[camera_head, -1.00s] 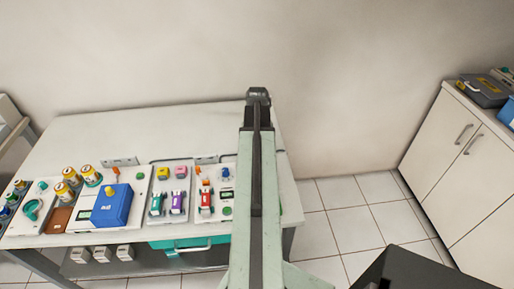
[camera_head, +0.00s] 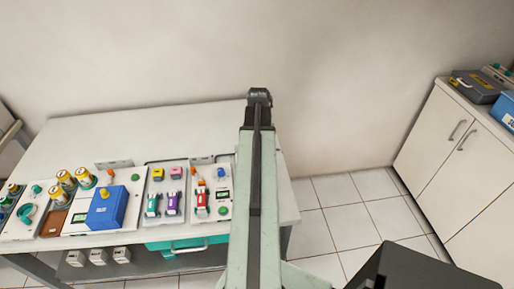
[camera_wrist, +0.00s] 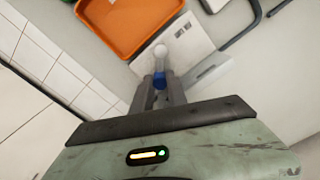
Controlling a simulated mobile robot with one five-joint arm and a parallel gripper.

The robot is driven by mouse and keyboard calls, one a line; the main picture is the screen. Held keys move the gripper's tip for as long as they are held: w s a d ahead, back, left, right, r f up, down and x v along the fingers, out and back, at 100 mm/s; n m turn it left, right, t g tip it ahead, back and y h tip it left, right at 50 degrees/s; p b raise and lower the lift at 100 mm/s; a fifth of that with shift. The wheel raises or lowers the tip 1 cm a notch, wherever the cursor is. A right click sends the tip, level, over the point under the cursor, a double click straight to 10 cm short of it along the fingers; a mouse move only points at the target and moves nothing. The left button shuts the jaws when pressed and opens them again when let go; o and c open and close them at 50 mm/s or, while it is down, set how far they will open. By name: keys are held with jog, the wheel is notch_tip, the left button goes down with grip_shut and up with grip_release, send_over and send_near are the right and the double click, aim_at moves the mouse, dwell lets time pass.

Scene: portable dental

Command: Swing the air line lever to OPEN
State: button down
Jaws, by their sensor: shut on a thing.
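In the wrist view my gripper (camera_wrist: 162,88) is shut on a small blue part (camera_wrist: 166,76), which I take to be the air line lever. A round white knob (camera_wrist: 160,51) shows just beyond the blue part, over a white plate (camera_wrist: 185,45) with small dark markings. Which way the lever points relative to any OPEN mark cannot be read. In the head view my arm stretches over the table's right end and hides the gripper and the lever.
An orange tray (camera_wrist: 128,22) lies close beside the plate. On the table (camera_head: 190,122) stand a blue box (camera_head: 107,207) and panels with several coloured switches. A cabinet (camera_head: 432,125) stands to the right, with tiled floor (camera_head: 345,205) between.

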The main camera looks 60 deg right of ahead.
jog(key=shift+m, duration=0.3)
jog(key=c, duration=1.6)
grip_release()
jog(key=shift+s, duration=0.1)
jog(key=shift+r, duration=0.1)
notch_tip(320, 180, up, 8)
jog(key=p, duration=0.8)
jog(key=shift+f, duration=0.2)
